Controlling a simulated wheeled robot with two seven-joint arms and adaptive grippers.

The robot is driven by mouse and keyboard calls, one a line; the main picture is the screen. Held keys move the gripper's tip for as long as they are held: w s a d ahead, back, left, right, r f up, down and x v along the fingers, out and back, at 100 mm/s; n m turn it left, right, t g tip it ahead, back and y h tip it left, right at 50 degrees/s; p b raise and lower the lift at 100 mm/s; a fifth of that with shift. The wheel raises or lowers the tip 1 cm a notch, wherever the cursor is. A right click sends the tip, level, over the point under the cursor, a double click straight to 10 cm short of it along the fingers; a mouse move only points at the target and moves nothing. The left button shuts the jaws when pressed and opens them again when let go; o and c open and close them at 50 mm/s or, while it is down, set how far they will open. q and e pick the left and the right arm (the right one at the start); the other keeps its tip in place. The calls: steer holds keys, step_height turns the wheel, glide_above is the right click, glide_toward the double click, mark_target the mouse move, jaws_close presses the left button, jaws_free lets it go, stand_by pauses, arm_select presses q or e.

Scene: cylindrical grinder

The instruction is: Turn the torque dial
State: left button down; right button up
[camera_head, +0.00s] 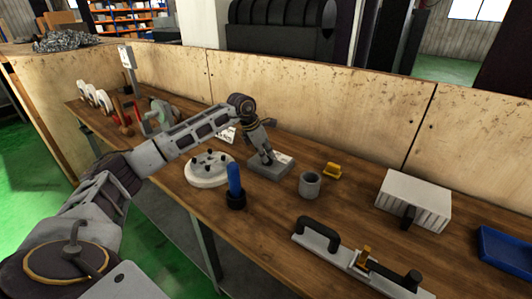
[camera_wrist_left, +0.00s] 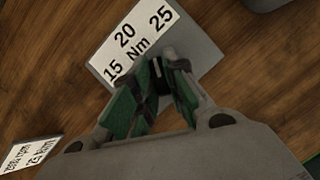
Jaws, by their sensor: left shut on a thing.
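The torque dial is a small grey block (camera_head: 272,171) on the wooden bench, in the middle of the head view. In the left wrist view, its white plate (camera_wrist_left: 135,38) reads 15, 20, 25 Nm. My left gripper (camera_head: 266,158) points down onto the block. In the left wrist view, its green-padded fingers (camera_wrist_left: 163,78) converge at the lower edge of the plate, shut on the dial's knob. The knob is mostly hidden by the fingers, so its setting cannot be read. My right gripper is not in view.
A ribbed grey box (camera_head: 413,205), a blue tray (camera_head: 505,252) and a black-handled bar (camera_head: 340,258) lie to the right. A wooden panel (camera_head: 310,100) stands behind.

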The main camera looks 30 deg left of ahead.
arm_select(q)
steer(key=shift+w+m+g+h+p, duration=0.1)
steer(key=shift+m+g+h+p, duration=0.4)
steer(key=shift+m, duration=1)
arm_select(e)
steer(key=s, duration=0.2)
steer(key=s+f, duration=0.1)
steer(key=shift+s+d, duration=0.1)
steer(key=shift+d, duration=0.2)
arm_select(q)
steer(key=c, duration=1.4)
jaws_free()
steer(key=shift+c, duration=0.2)
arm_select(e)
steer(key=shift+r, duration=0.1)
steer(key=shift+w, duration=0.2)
arm_select(q)
steer(key=shift+a+r, duration=0.1)
steer(key=v, duration=1.1)
steer(key=shift+r, duration=0.35)
